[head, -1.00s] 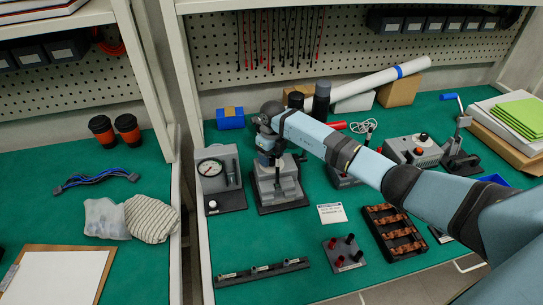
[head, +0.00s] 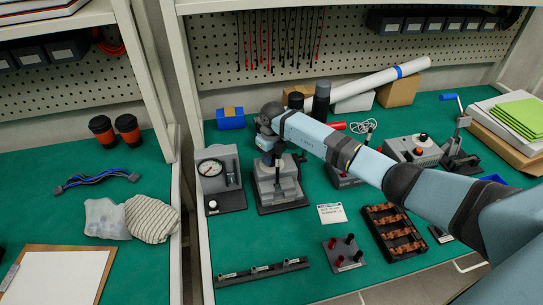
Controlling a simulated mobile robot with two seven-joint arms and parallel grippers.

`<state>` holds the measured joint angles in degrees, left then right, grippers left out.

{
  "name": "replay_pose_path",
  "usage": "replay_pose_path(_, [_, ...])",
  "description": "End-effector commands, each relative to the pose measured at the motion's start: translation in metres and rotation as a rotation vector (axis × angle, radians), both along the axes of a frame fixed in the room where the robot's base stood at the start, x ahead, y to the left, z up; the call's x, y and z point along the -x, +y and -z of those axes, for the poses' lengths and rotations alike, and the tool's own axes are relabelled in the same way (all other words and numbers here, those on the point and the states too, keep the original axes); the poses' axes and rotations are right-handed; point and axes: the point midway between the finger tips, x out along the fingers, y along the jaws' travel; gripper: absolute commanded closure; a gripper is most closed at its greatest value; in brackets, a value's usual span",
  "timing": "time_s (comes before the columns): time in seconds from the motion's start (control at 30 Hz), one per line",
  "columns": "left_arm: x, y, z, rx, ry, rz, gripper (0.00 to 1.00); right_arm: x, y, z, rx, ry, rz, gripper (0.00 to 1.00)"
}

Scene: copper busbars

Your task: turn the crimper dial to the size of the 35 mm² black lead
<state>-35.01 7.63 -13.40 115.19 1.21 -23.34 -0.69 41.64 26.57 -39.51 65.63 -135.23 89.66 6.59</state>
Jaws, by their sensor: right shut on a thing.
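The grey crimper (head: 279,192) stands on a dark base at the left of the green bench. My right arm reaches across from the right, and my right gripper (head: 272,160) points down onto the top of the crimper. It is shut on a small part there, which appears to be the dial; the gripper hides most of it, and no size marking can be read. A dark upright piece shows beside the fingers. Several thin black and red leads (head: 280,40) hang on the pegboard; their sizes cannot be read. My left gripper is out of view.
A gauge unit (head: 212,172) stands close left of the crimper. A white card (head: 331,213), a block with red and black pieces (head: 345,254) and a dark tray of copper parts (head: 371,238) lie to the right.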

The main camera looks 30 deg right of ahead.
Motion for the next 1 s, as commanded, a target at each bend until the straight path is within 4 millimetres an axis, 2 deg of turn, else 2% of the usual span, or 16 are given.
replay_pose_path(0.73, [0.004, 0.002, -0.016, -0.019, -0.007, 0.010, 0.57, 0.000, -0.002, -0.003, 0.001, 0.000, 0.667, 0.88])
replay_pose_path(1.0, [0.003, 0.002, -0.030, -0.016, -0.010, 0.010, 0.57, 0.001, -0.002, -0.003, 0.001, -0.001, 0.920, 0.88])
